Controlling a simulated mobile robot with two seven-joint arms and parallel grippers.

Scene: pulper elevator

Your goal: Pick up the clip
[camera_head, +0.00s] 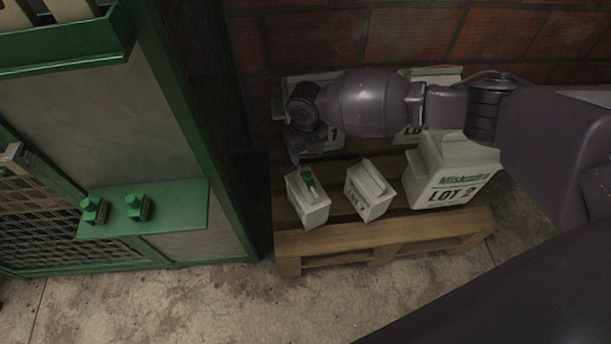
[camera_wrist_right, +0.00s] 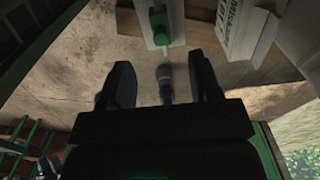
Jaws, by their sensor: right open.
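A green clip (camera_head: 309,178) shows at the top of a small white bag (camera_head: 308,207) at the left front of the pallet. What seems to be the same clip (camera_wrist_right: 160,22) shows near the top of the right wrist view, beyond the fingertips. My right gripper (camera_head: 294,150) is just behind and above that bag, dark and partly hidden by its own wrist. In the wrist view my right gripper (camera_wrist_right: 162,78) has its two fingers wide apart, with the clip outside them. Two more green clip-like pieces (camera_head: 93,210) (camera_head: 138,207) sit on a green shelf. My left gripper is out of view.
The wooden pallet (camera_head: 380,238) also carries a second small white bag (camera_head: 370,190) and a larger "LOT 2" bag (camera_head: 452,175). More bags stand behind my arm, before a brick wall. The green-framed machine (camera_head: 195,130) is close on the left. Bare floor lies in front.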

